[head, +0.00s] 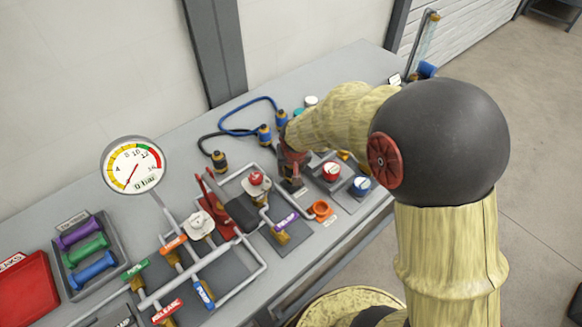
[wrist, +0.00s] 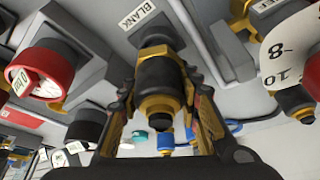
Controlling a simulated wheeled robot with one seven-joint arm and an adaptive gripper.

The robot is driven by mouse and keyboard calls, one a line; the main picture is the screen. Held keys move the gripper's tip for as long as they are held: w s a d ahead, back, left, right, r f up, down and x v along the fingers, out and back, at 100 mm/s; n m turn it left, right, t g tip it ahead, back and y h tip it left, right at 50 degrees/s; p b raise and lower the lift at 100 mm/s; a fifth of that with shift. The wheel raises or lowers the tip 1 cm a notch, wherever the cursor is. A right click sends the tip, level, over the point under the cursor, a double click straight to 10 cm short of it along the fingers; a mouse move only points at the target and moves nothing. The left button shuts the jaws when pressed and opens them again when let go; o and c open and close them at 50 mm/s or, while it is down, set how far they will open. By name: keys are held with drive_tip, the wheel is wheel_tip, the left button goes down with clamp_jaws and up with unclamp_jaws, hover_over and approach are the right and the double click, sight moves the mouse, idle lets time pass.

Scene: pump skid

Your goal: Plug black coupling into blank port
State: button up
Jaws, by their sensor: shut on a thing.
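My gripper (wrist: 160,115) is shut around a black coupling (wrist: 158,75) with gold bands, its fingers on either side of it. The coupling's far end lines up with the blank port (wrist: 154,38), a dark fitting on a grey block beside the "BLANK" label (wrist: 137,14). The two overlap in the wrist view, so I cannot tell whether the coupling is seated or just in front. In the head view, my gripper (head: 292,158) is low over the skid, and it and my arm hide most of the held coupling.
Another black coupling (head: 218,160) on a black hose lies on the bench, near blue couplings (head: 265,134) on a blue hose. Red-topped (head: 332,171) and blue-topped (head: 361,185) fittings stand close to the right. A valve with a red knob (head: 257,178) is close left.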

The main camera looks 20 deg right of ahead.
drive_tip(key=shift+f+b, duration=0.4)
drive_tip(key=shift+f, duration=0.15)
drive_tip(key=o, duration=1.4)
drive_tip(key=shift+r, duration=0.15)
drive_tip(key=v, duration=1.1)
drive_tip(key=shift+s+r, duration=0.2)
drive_tip(key=shift+r, duration=0.1)
drive_tip(key=shift+s+d+r+n+t+y, duration=0.1)
drive_tip(key=shift+s+r+n+t+y, duration=0.2)
drive_tip(key=shift+s+r, duration=2.5)
drive_tip(key=shift+s+d+r+n+t+h, duration=0.1)
drive_tip(key=shift+s+r+n, duration=0.7)
drive_tip(key=shift+s, duration=3.6)
drive_tip(key=shift+s+d+r+t+y, duration=0.1)
drive_tip(key=shift+s+r+t+y, duration=0.1)
drive_tip(key=shift+s+r, duration=2.75)
